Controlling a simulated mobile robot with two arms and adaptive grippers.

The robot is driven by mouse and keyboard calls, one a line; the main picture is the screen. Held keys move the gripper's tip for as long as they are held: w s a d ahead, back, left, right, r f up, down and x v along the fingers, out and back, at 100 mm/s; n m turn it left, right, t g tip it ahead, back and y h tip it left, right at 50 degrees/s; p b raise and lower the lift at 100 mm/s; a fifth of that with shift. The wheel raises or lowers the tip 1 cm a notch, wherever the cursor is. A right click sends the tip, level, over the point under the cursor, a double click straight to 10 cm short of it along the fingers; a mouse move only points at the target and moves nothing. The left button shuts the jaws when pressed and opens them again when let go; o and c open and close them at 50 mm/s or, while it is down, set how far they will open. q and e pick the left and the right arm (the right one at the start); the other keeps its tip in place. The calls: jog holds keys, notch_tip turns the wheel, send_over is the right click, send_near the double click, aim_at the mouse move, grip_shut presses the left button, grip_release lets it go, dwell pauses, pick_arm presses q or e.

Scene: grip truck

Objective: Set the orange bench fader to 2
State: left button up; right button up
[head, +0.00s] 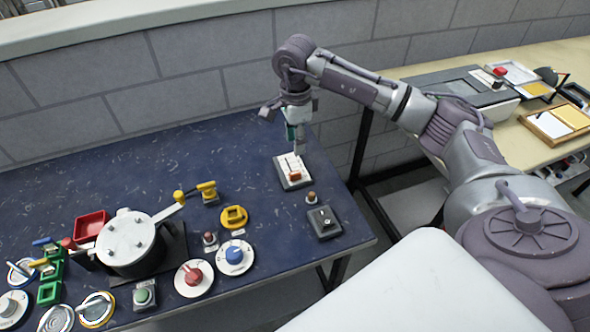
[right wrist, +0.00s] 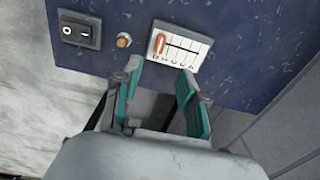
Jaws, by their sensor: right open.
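The fader is a white scale plate (head: 287,165) on a dark base, near the right end of the blue bench. Its orange knob (head: 295,175) sits at the near end of the slot. In the right wrist view, the plate (right wrist: 184,48) has several cross marks with labels too small to read, and the orange knob (right wrist: 158,43) is at the left end. My right gripper (head: 297,150) points down just above the fader. In the right wrist view, its teal-padded fingers (right wrist: 158,70) are open and empty, with the knob beyond their tips. My left gripper is out of view.
A black rocker switch (head: 324,221) and a small brown button (head: 311,197) are close to the fader's near side. A blue dial (head: 234,254), red dial (head: 193,277) and black pot (head: 131,245) stand further left. The bench behind and left of the fader is clear.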

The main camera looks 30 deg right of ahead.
aim_at(295, 172)
notch_tip(295, 172, down, 12)
jog(key=shift+a+r+p, duration=0.1)
jog(key=shift+r+p, duration=0.05)
jog(key=shift+p, duration=0.8)
jog(key=shift+c, duration=0.2)
grip_shut()
